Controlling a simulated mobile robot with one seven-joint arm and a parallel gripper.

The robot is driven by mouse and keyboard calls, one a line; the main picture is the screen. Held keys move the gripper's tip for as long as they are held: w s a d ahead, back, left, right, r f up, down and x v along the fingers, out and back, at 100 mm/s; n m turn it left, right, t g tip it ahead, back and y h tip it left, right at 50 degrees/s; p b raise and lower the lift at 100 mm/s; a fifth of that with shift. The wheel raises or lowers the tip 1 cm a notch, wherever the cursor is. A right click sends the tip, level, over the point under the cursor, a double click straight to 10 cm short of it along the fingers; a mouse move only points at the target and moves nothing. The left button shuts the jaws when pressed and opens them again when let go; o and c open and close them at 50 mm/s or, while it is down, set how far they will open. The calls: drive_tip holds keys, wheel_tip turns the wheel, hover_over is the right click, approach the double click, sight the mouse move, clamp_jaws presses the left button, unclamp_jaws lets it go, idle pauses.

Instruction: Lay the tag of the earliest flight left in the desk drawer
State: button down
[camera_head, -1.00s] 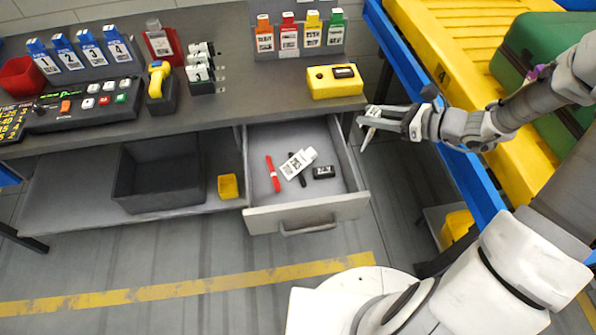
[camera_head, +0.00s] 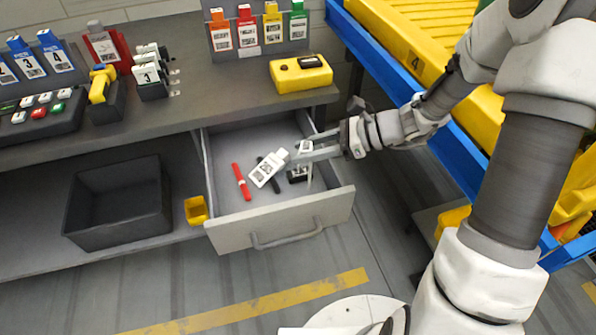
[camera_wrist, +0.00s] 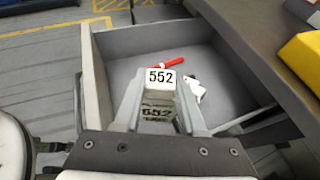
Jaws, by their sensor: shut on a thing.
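My gripper (camera_head: 304,158) is over the right part of the open desk drawer (camera_head: 285,223). In the wrist view, my gripper (camera_wrist: 158,100) is shut on a white tag (camera_wrist: 160,79) marked 552. The tag is between the two fingers, and its lower part is partly hidden by them. Another white printed tag (camera_head: 266,169) lies tilted on the drawer floor, left of my gripper. I cannot read its print. Whether the held tag touches anything in the drawer, I cannot tell.
In the drawer lie a red pen (camera_head: 241,182) and a dark item partly behind my gripper. A yellow device (camera_head: 300,74) and a rack of coloured tags stand on the desk above. A dark bin (camera_head: 118,203) and small yellow box (camera_head: 196,210) sit on the shelf left.

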wheel_tip(320, 180, down, 6)
drive_tip(key=shift+r+b, duration=0.15)
drive_tip(key=shift+b, duration=0.65)
drive_tip(key=shift+c, duration=2.4)
unclamp_jaws()
drive_tip(key=p+v, duration=0.3)
drive_tip(key=v, duration=0.9)
drive_tip(key=shift+p, duration=0.4)
drive_tip(key=shift+a+r, duration=0.1)
